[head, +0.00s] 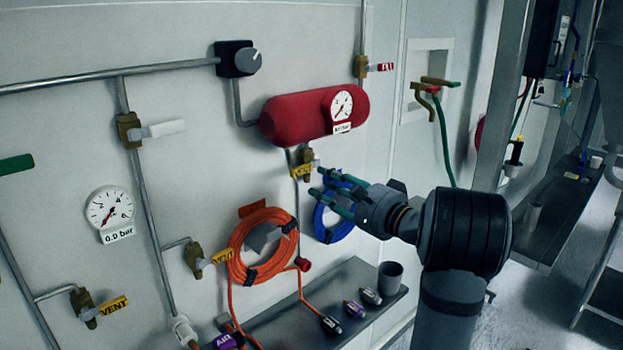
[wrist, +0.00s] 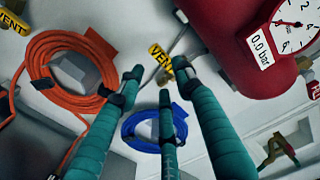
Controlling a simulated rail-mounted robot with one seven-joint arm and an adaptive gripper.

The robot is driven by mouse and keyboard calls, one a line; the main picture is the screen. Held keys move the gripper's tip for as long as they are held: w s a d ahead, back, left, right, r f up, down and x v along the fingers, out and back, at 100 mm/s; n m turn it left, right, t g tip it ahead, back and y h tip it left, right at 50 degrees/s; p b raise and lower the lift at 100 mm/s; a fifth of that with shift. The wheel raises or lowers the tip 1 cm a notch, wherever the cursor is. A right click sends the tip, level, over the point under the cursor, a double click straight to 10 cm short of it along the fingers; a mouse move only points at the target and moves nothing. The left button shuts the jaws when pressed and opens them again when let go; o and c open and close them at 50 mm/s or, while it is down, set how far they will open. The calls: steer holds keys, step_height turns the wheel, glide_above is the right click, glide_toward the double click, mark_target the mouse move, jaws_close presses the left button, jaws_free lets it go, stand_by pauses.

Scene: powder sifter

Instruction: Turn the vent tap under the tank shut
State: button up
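The red tank (head: 300,118) is on the wall, with a round gauge (head: 342,105) labelled 0.0 bar. Under it, the vent tap (head: 302,171) has a brass body and a yellow VENT handle. The handle also shows in the wrist view (wrist: 160,60), tilted, near a thin pipe. My gripper (head: 330,188) has three teal fingers, spread apart and empty, just right of and below the tap. In the wrist view my gripper (wrist: 157,85) has the handle beyond and between its upper left and right fingertips. I see no clear contact.
A coiled orange hose (head: 262,245) hangs left of my gripper and a coiled blue hose (head: 333,210) hangs behind it. A shelf (head: 345,280) below holds a grey cup (head: 390,278) and small fittings. Other VENT taps (head: 220,257) are at left. Room is free to the right.

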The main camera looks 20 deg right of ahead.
steer(key=v, duration=0.2)
steer(key=shift+s, duration=0.3)
steer(key=shift+w, duration=0.15)
